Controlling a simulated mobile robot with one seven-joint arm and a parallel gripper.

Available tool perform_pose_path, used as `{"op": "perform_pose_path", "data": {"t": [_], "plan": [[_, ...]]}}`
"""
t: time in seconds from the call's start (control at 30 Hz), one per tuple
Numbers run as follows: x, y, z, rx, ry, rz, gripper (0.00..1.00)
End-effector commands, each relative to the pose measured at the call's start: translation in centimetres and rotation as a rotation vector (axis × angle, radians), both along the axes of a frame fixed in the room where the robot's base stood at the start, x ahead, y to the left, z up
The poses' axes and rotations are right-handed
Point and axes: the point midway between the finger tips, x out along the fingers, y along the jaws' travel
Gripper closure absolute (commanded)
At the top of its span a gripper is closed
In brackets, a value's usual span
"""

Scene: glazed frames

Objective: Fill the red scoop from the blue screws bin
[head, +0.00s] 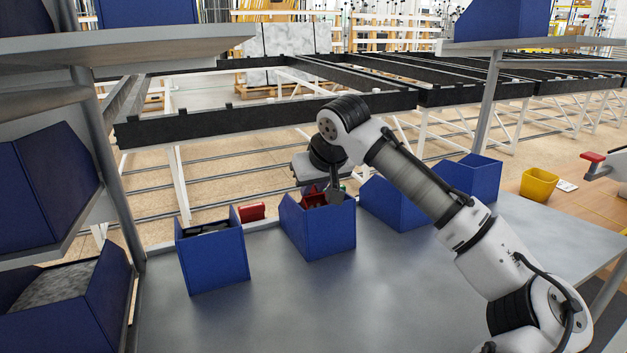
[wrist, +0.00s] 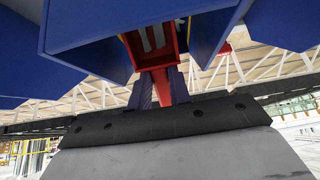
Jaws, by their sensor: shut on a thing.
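The red scoop (head: 313,197) shows at the mouth of a blue bin (head: 318,234), the second from the left on the grey table. In the wrist view the scoop (wrist: 166,38) lies among blue bin walls, with a few pale strips inside it that I cannot identify. My gripper (head: 335,192) is over that bin's right side. In the wrist view my gripper (wrist: 161,84) is shut on the scoop's red handle. The bin's contents are mostly hidden, and I cannot tell from the frames whether it holds screws.
A blue bin (head: 213,262) with dark contents stands to the left. Blue bins (head: 395,207) and (head: 473,180) stand to the right, the nearer partly behind my arm. A red object (head: 251,212) sits behind the bins. The grey table (head: 300,310) is clear in front.

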Motion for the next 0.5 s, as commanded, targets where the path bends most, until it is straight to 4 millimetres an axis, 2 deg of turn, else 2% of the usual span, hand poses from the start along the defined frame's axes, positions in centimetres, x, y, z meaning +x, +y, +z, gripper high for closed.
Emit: {"op": "perform_pose_path", "data": {"t": [0.03, 0.5], "plan": [[0.0, 0.1, 0.6, -0.003, 0.009, 0.001, 1.0], [0.0, 0.1, 1.9, -0.04, 0.097, 0.001, 1.0]]}}
